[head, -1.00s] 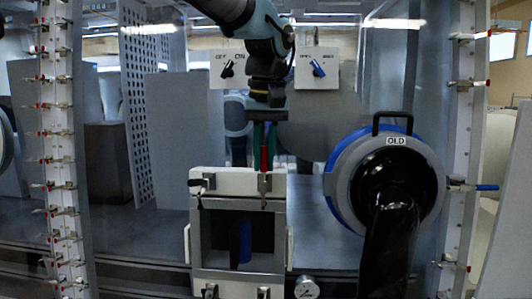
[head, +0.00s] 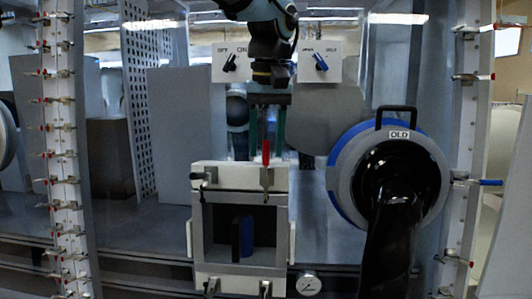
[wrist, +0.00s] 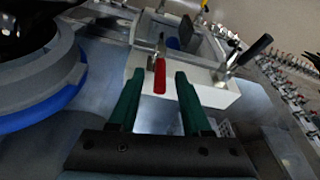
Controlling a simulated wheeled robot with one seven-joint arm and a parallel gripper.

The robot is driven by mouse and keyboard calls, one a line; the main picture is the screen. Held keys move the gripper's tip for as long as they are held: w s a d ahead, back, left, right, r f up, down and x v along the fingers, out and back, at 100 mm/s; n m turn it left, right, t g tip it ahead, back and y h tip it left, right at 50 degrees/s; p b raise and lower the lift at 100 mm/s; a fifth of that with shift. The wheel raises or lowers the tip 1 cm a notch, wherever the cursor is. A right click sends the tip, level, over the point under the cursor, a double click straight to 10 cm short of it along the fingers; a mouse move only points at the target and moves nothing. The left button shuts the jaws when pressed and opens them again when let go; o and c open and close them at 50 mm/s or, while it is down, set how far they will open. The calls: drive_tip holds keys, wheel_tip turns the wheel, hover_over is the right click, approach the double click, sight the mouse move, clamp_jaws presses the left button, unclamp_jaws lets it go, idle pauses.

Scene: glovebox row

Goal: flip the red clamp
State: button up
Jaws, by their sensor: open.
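The red clamp (head: 266,152) is on the top edge of a white-framed box, at its right side. Its red handle stands up, with a metal body below it. It also shows in the wrist view (wrist: 160,76), where the handle lies between my finger tips. My gripper (head: 267,142) is above the box with its two green fingers spread. In the wrist view my gripper (wrist: 158,82) is open, with a gap on both sides of the red handle. I cannot tell exactly how deep the handle sits between the fingers.
The white-framed box (head: 197,230) holds a dark blue item (head: 246,236). A black-handled clamp (head: 204,178) is on its top left. A blue-rimmed round port marked OLD (head: 343,165) with a black glove is to the right. Switch panels (head: 320,62) stand behind my arm.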

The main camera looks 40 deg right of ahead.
wheel_tip(320, 180, up, 9)
drive_tip(key=s+b, duration=0.1)
drive_tip(key=shift+s+a, duration=0.2)
drive_tip(key=shift+a, duration=0.1)
drive_tip(key=shift+f, duration=0.1)
idle(0.4)
